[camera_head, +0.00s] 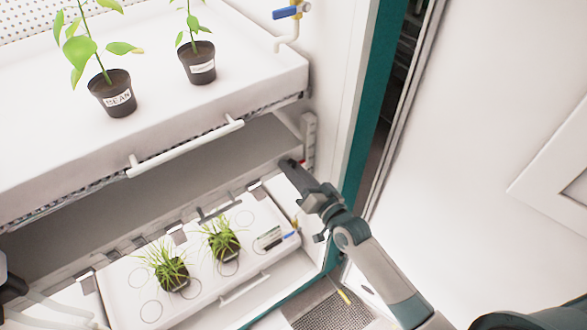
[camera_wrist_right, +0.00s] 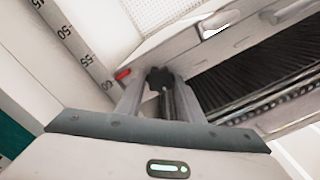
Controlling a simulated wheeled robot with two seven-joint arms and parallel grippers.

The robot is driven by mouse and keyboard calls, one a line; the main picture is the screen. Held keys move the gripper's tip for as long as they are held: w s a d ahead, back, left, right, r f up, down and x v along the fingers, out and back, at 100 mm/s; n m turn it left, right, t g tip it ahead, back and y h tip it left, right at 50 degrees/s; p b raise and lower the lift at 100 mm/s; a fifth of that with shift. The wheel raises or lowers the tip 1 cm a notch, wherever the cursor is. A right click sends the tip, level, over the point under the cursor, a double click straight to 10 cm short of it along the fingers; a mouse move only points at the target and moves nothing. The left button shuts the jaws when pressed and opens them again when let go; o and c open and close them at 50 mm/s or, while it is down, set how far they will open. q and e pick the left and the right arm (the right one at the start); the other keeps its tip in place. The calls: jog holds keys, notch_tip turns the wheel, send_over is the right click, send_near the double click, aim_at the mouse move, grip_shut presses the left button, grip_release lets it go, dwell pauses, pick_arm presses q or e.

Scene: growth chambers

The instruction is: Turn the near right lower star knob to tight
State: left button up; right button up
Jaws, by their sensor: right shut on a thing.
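The black star knob (camera_wrist_right: 158,77) shows in the right wrist view, between the fingertips of my right gripper (camera_wrist_right: 160,92), at the side of a metal shelf frame. The right gripper is shut on the knob. In the head view my right gripper (camera_head: 291,170) reaches to the right post below the upper shelf, and it hides the knob there. A dark part of my left arm's end (camera_head: 12,284) shows at the left edge of the head view; its fingers cannot be made out.
An upper white shelf tray (camera_head: 262,75) holds two potted plants. A marked scale (camera_wrist_right: 77,48) and a red pointer (camera_wrist_right: 122,74) are beside the knob. A white wall (camera_head: 480,130) stands at right.

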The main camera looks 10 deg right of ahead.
jog(key=shift+a, duration=0.1)
jog(key=o, duration=1.1)
jog(key=shift+c, duration=0.2)
jog(key=shift+w+f, duration=0.1)
jog(key=b+v, duration=0.4)
jog(key=v, duration=1.3)
jog(key=shift+b, duration=0.35)
jog(key=shift+f, duration=0.1)
